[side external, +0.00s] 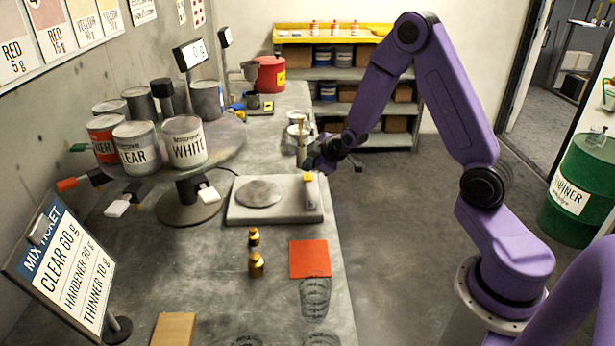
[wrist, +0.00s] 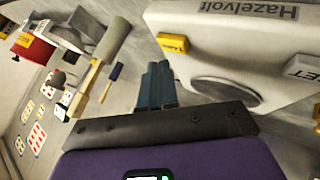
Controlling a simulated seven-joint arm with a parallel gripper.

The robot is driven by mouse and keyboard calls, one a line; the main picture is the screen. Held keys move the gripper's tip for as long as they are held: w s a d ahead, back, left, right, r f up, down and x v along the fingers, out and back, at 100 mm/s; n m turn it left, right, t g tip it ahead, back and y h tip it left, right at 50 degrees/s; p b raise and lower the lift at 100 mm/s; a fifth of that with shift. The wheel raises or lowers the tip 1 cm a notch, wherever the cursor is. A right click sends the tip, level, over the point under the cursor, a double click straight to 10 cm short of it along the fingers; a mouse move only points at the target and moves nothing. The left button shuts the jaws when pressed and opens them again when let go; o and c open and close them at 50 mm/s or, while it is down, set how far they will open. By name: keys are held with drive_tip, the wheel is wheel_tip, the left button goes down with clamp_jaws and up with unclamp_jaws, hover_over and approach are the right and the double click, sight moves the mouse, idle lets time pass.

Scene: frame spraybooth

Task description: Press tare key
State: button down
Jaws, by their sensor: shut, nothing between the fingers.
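The pale scale (side external: 290,213) stands on the bench with a round grey pan (side external: 259,192). A small yellow key (side external: 307,177) sits at the scale's back right; a yellow key (wrist: 173,43) also shows on the pale body marked "Hazelvolt" (wrist: 245,12) in the wrist view. Its lettering is too small to read. My gripper (side external: 310,166) is at the scale's back right corner, close to the key. In the wrist view my gripper (wrist: 158,70) has its blue-grey fingers together and empty, just beside and below the yellow key. Contact with the key cannot be seen.
A round stand with several paint cans (side external: 185,141) is left of the scale. Metal cups (side external: 298,130) stand just behind my gripper. Floor is open right of the bench.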

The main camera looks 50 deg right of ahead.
sight(310, 178)
drive_tip(key=shift+r, duration=2.5)
